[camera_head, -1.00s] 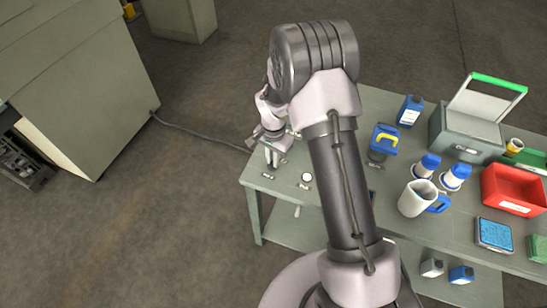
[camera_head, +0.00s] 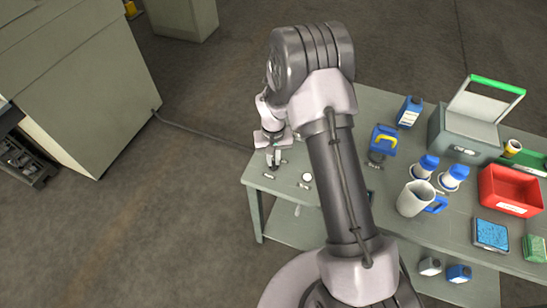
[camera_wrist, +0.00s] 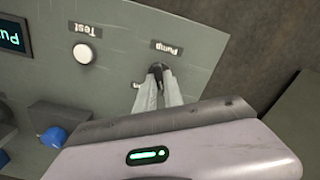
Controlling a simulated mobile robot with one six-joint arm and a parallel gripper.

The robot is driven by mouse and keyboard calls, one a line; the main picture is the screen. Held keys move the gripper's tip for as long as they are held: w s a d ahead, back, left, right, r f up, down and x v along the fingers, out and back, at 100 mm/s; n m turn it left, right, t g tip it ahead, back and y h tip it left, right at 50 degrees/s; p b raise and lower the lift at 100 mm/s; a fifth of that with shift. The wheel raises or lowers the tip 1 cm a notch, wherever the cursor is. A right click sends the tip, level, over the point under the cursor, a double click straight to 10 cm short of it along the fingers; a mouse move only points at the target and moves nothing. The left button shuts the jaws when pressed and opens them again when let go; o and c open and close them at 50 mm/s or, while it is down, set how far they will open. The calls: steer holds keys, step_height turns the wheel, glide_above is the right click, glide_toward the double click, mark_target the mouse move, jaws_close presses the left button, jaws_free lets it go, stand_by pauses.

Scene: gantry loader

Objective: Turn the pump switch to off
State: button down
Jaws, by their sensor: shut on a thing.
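The pump switch (camera_wrist: 157,67) is a small dark knob on the grey panel, just below a "Pump" label (camera_wrist: 167,47) that reads upside down in the wrist view. My gripper (camera_wrist: 158,80) is shut on this knob, with one pale finger on each side. The fingers hide most of the knob, so I cannot tell its setting. A small label (camera_wrist: 138,85) beside the fingers is partly hidden. In the head view my gripper (camera_head: 273,162) points down at the left corner of the table.
The grey table (camera_head: 330,248) holds a white jug (camera_head: 411,200), a red bin (camera_head: 511,188) and a grey box (camera_head: 462,140) farther right.

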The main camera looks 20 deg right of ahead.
mark_target(273, 161)
stand_by(0.4)
steer(key=c, duration=1.5)
jaws_free()
steer(key=shift+o, duration=0.2)
step_height(273, 161, up, 17)
steer(key=p, duration=0.5)
steer(key=shift+r+p, duration=0.2)
steer(key=shift+p, duration=0.15)
